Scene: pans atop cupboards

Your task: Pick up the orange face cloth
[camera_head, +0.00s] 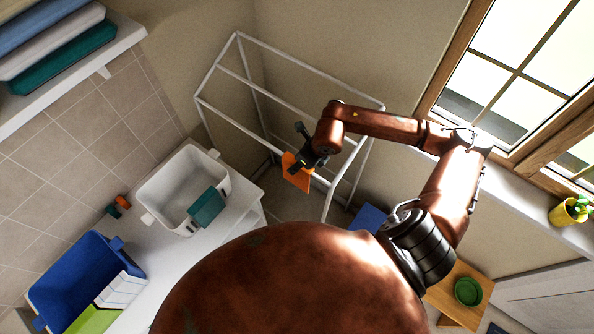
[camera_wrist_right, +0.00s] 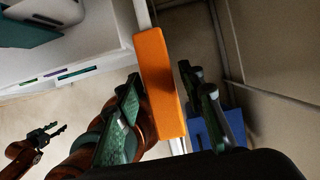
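The orange face cloth (camera_head: 297,174) hangs on a front rail of the white drying rack (camera_head: 288,110) in the head view. It also shows as a flat orange panel in the right wrist view (camera_wrist_right: 160,85). My right gripper (camera_head: 306,155) is at the cloth's top edge. In the wrist view its two fingers (camera_wrist_right: 165,105) stand apart, one on each side of the cloth, with a gap visible on the right side. My left gripper (camera_wrist_right: 52,132) is small at the left of the wrist view, its fingers spread and empty. It is not in the head view.
A white tub (camera_head: 165,190) with a teal cloth (camera_head: 207,207) over its rim stands on a white counter left of the rack. A blue crate (camera_head: 70,275) is nearer. A window (camera_head: 520,70) and sill with a yellow plant pot (camera_head: 565,212) lie right.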

